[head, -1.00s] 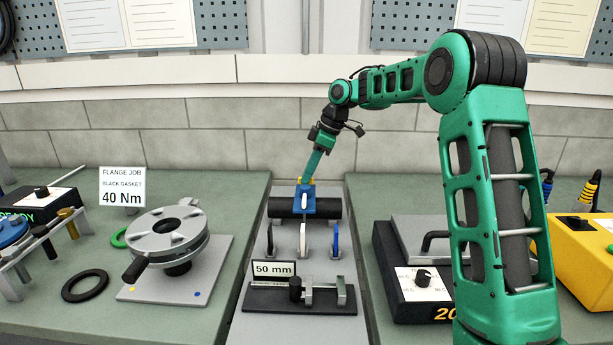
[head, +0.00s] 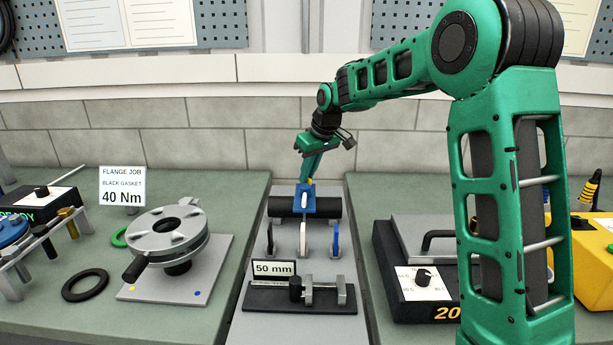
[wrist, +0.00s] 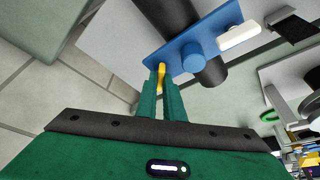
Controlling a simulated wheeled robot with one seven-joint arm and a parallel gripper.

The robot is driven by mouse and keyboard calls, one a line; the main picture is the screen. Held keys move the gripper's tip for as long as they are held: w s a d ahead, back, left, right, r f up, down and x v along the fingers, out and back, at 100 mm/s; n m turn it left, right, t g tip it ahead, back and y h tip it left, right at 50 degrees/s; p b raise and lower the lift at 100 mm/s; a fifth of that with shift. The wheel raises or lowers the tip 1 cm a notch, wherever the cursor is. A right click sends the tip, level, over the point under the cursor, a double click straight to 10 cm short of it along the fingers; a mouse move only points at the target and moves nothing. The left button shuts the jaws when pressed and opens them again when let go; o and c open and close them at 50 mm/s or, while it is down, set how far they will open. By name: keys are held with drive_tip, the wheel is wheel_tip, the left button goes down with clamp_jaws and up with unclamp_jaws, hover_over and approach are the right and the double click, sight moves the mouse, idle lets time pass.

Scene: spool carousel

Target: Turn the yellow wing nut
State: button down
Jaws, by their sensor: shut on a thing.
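The yellow wing nut (wrist: 161,74) sits at the edge of a blue plate (wrist: 182,48) on a black cylinder. My gripper (wrist: 161,92) is shut on the wing nut, with one green finger on each side of it in the wrist view. In the head view my gripper (head: 310,177) reaches down to the blue plate (head: 301,204), which lies across the black cylinder (head: 328,208). There only a little yellow shows beside the fingertips. A blue round knob and a white handle (wrist: 239,36) stand on the plate beside the wing nut.
Upright white and blue discs (head: 303,237) stand in front of the cylinder. A clamp fixture with a 50 mm sign (head: 274,268) is nearer. The flange fixture (head: 166,237) is on the left bench, a black box (head: 421,290) on the right.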

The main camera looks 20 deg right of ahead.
drive_tip(key=m+h, duration=0.1)
drive_tip(key=m, duration=0.3)
drive_tip(key=shift+w+a+r+m+t+h, duration=0.1)
drive_tip(key=shift+a+r+m+t+h, duration=0.05)
drive_tip(key=shift+m+t+h, duration=0.2)
drive_tip(key=shift+m+h, duration=0.75)
drive_tip(key=shift+m, duration=1.2)
drive_tip(key=c, duration=1.9)
unclamp_jaws()
drive_tip(key=shift+o, duration=0.2)
drive_tip(key=shift+a, duration=0.1)
drive_tip(key=v, duration=1)
drive_tip(key=shift+r, duration=0.35)
